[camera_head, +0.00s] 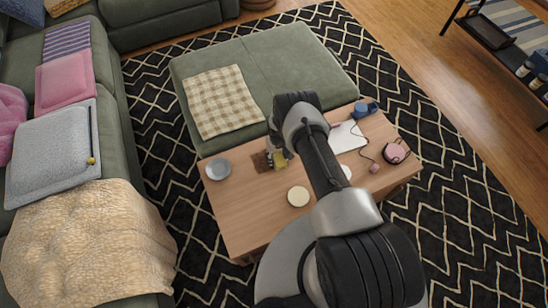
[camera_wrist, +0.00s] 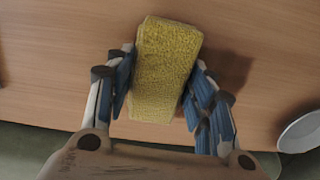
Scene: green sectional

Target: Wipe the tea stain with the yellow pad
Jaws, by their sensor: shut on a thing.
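The yellow pad (camera_wrist: 165,68) is gripped between the two fingers of my gripper (camera_wrist: 160,88) in the wrist view. In the head view, the pad (camera_head: 280,160) shows as a small yellow patch at the end of my arm, over the back left part of the wooden table (camera_head: 245,210). A brown patch (camera_head: 260,162), which looks like the tea stain, lies on the table just left of my gripper (camera_head: 275,157); my gripper partly covers that area. No stain shows in the wrist view. I cannot tell whether the pad touches the table.
A grey bowl (camera_head: 218,168) stands at the table's left edge. A cream disc (camera_head: 298,196) lies near the middle. A white flat item (camera_head: 347,137), a blue cup-like thing (camera_head: 365,109) and a pink round thing (camera_head: 395,152) are on the right. The front left is clear.

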